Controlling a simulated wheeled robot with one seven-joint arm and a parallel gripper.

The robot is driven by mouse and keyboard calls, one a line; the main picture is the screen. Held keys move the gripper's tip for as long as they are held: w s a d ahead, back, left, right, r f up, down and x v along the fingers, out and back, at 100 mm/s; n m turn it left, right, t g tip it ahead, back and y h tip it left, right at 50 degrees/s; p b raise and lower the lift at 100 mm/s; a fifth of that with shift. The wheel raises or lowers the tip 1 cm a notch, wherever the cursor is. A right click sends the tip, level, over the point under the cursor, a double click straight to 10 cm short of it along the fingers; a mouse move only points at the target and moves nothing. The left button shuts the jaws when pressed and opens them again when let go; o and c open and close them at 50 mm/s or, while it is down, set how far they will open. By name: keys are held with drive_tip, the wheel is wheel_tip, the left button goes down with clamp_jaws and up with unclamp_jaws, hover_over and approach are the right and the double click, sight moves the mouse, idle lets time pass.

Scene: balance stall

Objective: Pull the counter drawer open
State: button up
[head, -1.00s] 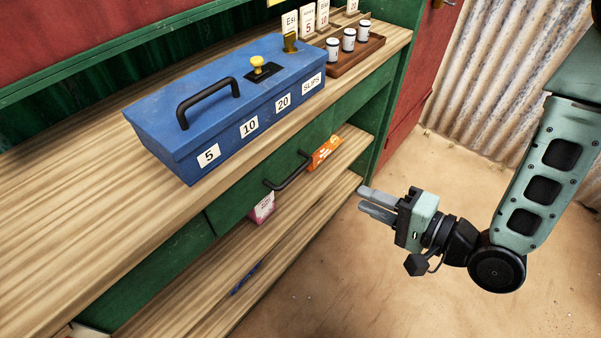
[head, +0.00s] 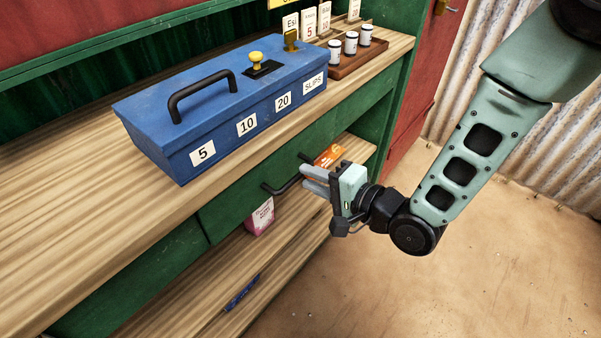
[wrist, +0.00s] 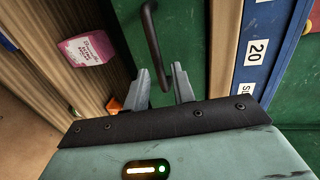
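The counter drawer (head: 232,207) has a green front under the wooden counter top, and it looks shut. Its black bar handle (head: 285,186) sticks out from the front. The handle also shows in the wrist view (wrist: 152,36), running up from between the fingertips. My gripper (head: 304,178) is open and empty, just right of the handle, with its fingers pointing towards it. In the wrist view my gripper (wrist: 161,74) has its two fingers apart, and the handle's near end appears in the gap. I cannot tell whether they touch.
A blue cash box (head: 200,105) stands on the counter above the drawer. A pink box (head: 260,216) and an orange packet (head: 328,156) sit on shelves below. The floor at right is clear.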

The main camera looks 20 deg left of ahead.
drive_tip(key=shift+x, duration=1.8)
clamp_jaws()
drive_tip(key=shift+d, duration=0.1)
